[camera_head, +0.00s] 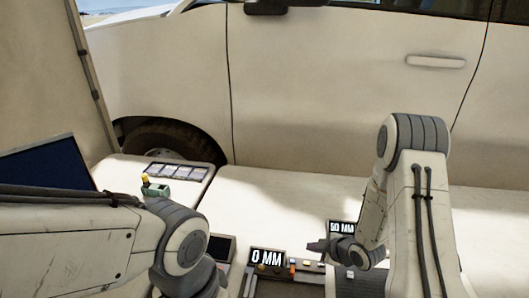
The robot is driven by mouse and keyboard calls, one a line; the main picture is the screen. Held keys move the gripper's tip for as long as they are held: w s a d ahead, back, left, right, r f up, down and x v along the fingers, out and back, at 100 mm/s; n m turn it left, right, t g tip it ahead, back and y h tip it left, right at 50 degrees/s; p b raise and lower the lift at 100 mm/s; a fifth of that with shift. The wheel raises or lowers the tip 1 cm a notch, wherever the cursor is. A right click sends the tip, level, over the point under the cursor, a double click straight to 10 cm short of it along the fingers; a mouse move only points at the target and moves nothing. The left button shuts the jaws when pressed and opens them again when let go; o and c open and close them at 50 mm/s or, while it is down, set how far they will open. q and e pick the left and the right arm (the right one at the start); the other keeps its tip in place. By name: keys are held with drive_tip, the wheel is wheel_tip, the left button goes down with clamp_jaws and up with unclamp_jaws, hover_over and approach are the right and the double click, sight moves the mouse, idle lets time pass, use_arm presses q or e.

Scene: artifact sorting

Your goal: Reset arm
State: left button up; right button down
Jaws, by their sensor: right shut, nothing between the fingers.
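My right arm comes in from the right and bends down toward the table. Its dark gripper (318,246) points left, just above the row of small parts near the labelled displays, and is shut with nothing in it. My left arm crosses the lower left of the view. Its wrist runs down to the bottom edge, and the left gripper's fingers are not seen.
A display reading "0 MM" (267,257) and one reading "50 MM" (342,227) stand by a dark tray (290,288). A green and yellow object (155,188) and a dark panel (176,171) are left. A beige vehicle (330,95) stands behind the white table (265,205).

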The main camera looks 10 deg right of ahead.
drive_tip(key=s+a+r+m+g+h, duration=0.35)
drive_tip(key=s+a+r, duration=0.55)
drive_tip(key=a+r, duration=0.4)
drive_tip(key=s+a+r+m+g, duration=0.1)
drive_tip(key=s+r, duration=0.3)
drive_tip(key=s, duration=0.5)
drive_tip(key=s+a+r+m+g, duration=0.2)
drive_tip(key=s+r+g, duration=0.1)
drive_tip(key=s, duration=0.7)
drive_tip(key=shift+s+a+r+g+y, duration=0.2)
drive_tip(key=shift+r+g+y, duration=0.15)
drive_tip(key=shift+r, duration=0.2)
